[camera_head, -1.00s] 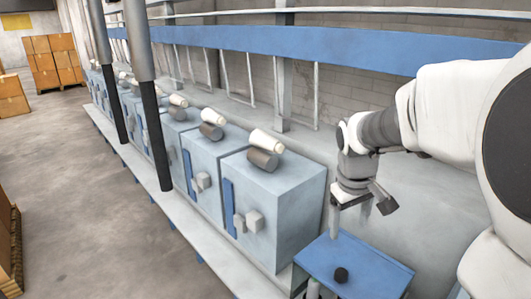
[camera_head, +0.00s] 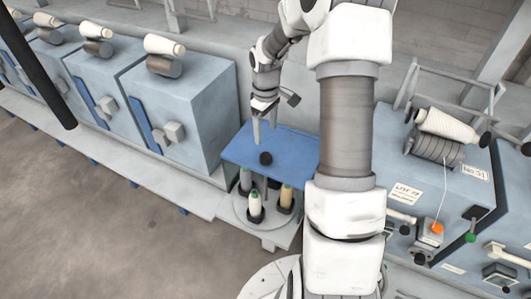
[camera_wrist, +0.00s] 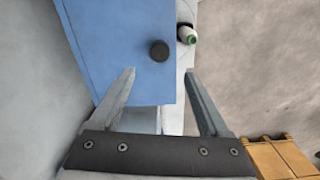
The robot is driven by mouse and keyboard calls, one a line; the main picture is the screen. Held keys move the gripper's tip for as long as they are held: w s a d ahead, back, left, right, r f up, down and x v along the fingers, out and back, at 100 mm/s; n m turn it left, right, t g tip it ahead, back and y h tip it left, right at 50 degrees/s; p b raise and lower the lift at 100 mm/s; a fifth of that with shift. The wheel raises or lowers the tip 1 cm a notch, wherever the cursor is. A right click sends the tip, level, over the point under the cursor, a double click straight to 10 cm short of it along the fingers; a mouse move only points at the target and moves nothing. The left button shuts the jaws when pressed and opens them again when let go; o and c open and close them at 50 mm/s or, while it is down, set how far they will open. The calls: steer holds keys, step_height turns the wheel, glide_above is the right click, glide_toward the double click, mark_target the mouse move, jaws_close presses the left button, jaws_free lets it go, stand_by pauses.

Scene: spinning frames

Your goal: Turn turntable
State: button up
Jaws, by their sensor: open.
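The turntable (camera_head: 238,212) is a round grey disc low under a blue top plate (camera_head: 240,148). Several bobbins stand on it, one with cream yarn (camera_head: 255,204) and one with yellowish yarn (camera_head: 286,197). A black knob (camera_head: 265,158) sits on the blue plate; it also shows in the wrist view (camera_wrist: 159,50). My gripper (camera_head: 264,132) is above the blue plate, just behind the knob, pointing down. In the wrist view my gripper (camera_wrist: 159,95) is open and empty, with the knob beyond its fingertips and apart from them.
Blue-grey machine boxes (camera_head: 180,100) with yarn cones on top stand to the left. Another machine (camera_head: 435,190) with a large cone, labels and an orange knob (camera_head: 437,228) stands to the right. Open floor (camera_head: 100,230) lies in front at the left.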

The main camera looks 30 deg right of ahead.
mark_target(266, 155)
step_height(266, 155, down, 11)
steer(key=shift+r, duration=0.1)
stand_by(0.3)
jaws_close()
stand_by(1.3)
